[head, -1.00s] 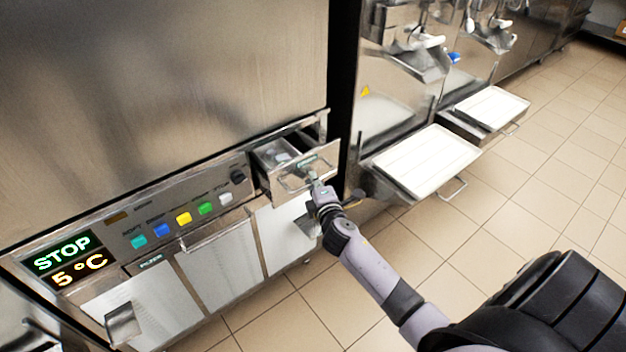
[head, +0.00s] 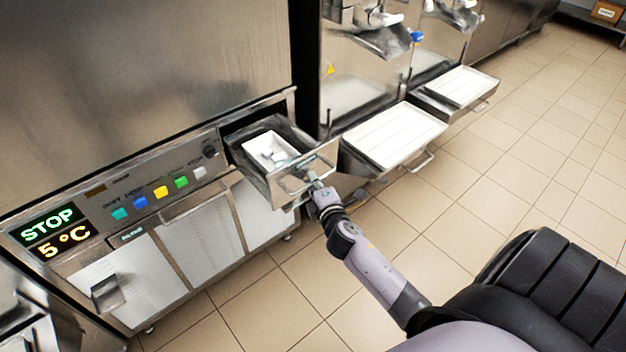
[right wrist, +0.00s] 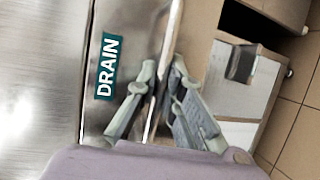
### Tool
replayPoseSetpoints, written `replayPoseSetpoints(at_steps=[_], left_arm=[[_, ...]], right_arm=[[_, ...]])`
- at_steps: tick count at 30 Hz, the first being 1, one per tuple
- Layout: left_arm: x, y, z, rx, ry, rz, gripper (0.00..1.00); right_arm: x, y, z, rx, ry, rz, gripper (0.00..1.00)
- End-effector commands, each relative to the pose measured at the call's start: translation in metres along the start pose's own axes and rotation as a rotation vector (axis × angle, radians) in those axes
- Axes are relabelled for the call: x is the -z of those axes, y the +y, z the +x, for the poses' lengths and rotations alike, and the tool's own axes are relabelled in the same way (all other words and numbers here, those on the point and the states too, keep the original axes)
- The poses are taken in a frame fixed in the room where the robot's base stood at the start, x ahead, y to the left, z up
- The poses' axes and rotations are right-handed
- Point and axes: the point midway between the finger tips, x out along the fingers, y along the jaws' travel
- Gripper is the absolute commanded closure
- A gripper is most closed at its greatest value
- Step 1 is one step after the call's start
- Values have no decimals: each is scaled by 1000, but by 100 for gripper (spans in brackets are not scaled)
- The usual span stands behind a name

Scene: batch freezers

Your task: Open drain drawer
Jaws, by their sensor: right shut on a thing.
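The drain drawer (head: 283,192) is a steel drawer at the right end of the control panel in the head view, pulled out of the machine. A white container (head: 268,148) sits inside it. In the right wrist view, its front carries a green DRAIN label (right wrist: 108,66). My right gripper (head: 316,184) is at the drawer's front handle (head: 296,184). In the right wrist view, the fingers of the right gripper (right wrist: 160,95) are shut on the handle bar (right wrist: 166,75). My left gripper is not in view.
The control panel (head: 140,200) shows STOP and 5 °C beside several coloured buttons. Steel cabinet doors (head: 200,232) are below. Two white-topped trays (head: 392,138) (head: 462,86) stick out from machines to the right. The tiled floor (head: 440,215) at right is clear.

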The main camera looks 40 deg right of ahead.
Motion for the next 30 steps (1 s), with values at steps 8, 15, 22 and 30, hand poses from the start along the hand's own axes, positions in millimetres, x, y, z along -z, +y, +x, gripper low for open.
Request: replayPoseSetpoints(at_steps=[8, 15, 22, 30], left_arm=[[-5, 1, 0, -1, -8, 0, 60], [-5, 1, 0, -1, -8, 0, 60], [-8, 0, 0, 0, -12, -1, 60], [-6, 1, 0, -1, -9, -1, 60]], right_arm=[[0, 0, 0, -1, -1, -3, 88], [0, 0, 0, -1, -1, -2, 82], [0, -1, -5, 1, 0, -1, 82], [0, -2, -55, 4, 0, 0, 82]])
